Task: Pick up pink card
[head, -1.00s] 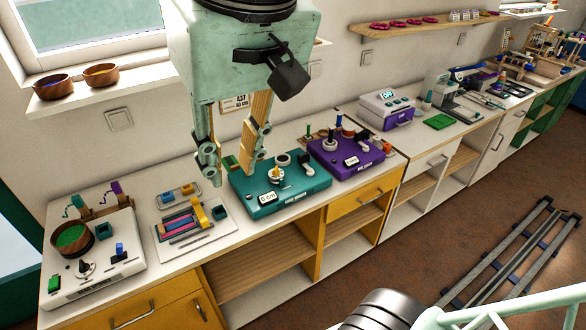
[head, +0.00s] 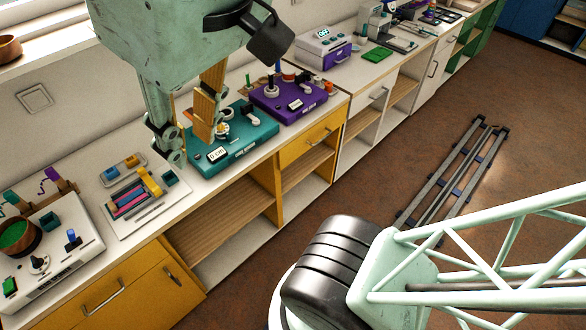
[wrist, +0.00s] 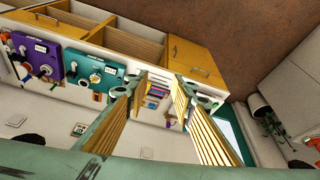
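A flat holder (head: 150,217) on the counter carries a row of coloured strips, with a pink strip (head: 131,203) among them that looks like the pink card. The row also shows small in the wrist view (wrist: 157,91). My gripper (head: 189,149) is open and empty, its two wood-lined fingers well apart. In the head view it hangs to the right of the holder, overlapping the left part of the teal board (head: 245,151). In the wrist view the strips lie between the fingertips (wrist: 160,84), farther off. Nothing touches the fingers.
A white board with a bowl (head: 75,262) stands left of the holder. A small tray (head: 113,178) with blue and yellow pieces lies behind it. The purple board (head: 290,105) stands right of the teal one. Floor rails (head: 447,175) lie at right.

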